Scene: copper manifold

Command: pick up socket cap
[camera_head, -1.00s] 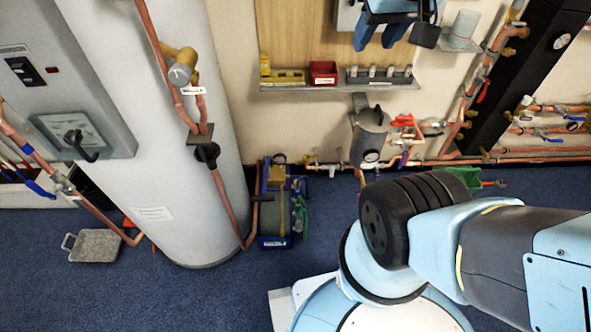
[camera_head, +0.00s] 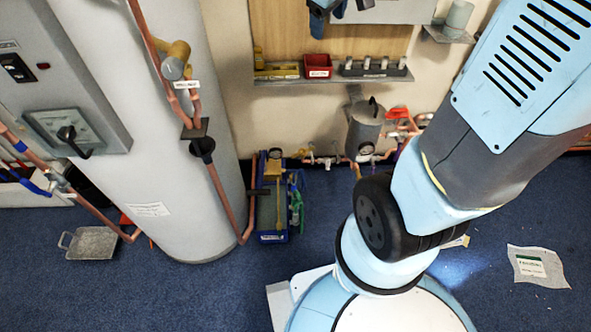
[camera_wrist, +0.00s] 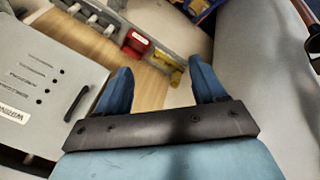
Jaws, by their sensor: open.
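Several small pale capped pieces (camera_head: 372,63) stand in a row on a dark holder on the wall shelf. They also show at the top left of the wrist view (camera_wrist: 92,18). I cannot tell which of them is the socket cap. My gripper (camera_wrist: 162,85) is open and empty, with its two blue fingers spread apart. In the wrist view the shelf lies beyond the fingertips, and the row is up and left of them. In the head view only part of my gripper shows at the top edge, above the shelf.
The shelf (camera_head: 330,81) also holds a red bin (camera_head: 318,66) and a yellow tool (camera_head: 277,72). A large white cylinder (camera_head: 150,130) stands left of it. A grey box with a black handle (camera_wrist: 45,85) is close at left in the wrist view. Copper pipes run below.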

